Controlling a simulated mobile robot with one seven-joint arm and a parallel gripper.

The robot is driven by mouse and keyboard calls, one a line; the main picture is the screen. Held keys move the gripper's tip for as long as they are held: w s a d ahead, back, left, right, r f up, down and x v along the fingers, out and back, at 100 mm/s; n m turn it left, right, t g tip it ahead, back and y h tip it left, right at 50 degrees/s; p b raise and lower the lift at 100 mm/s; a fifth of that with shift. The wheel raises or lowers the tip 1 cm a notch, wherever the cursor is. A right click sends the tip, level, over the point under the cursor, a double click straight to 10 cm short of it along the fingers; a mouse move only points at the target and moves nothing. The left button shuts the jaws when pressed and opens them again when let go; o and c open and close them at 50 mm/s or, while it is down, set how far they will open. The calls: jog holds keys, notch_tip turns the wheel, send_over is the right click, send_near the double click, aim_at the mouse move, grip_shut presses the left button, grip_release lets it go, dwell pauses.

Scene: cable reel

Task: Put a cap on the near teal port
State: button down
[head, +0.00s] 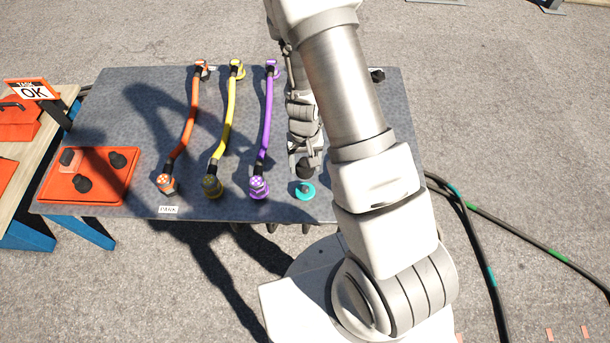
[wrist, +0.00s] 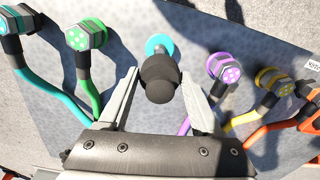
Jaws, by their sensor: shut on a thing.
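My gripper (head: 305,158) is shut on a black cap (wrist: 160,80), which sits between its two fingers. The same cap shows in the head view (head: 305,172), low over the near edge of the panel. The near teal port (head: 305,191) is a teal ring with a grey centre, just on the near side of the cap. In the wrist view the teal port (wrist: 160,45) is partly hidden behind the cap. The cap looks apart from the port's centre; the exact gap cannot be told.
The grey panel (head: 140,100) carries orange, yellow and purple (head: 264,130) cables, the purple one close left. Teal (wrist: 17,25) and green (wrist: 86,37) connectors show in the wrist view. An orange tray (head: 60,190) at left holds black caps (head: 83,184). A dark cap-like piece (head: 377,75) is far right.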

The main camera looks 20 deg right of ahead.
aim_at(305, 187)
jog(key=shift+f+b, duration=3.95)
jog(key=shift+f, duration=0.95)
jog(key=shift+f+b, duration=0.3)
jog(key=shift+b, duration=0.05)
grip_release()
notch_tip(305, 187, up, 18)
jog(key=p, duration=0.7)
jog(key=shift+f+p, duration=0.25)
jog(key=shift+p, duration=0.1)
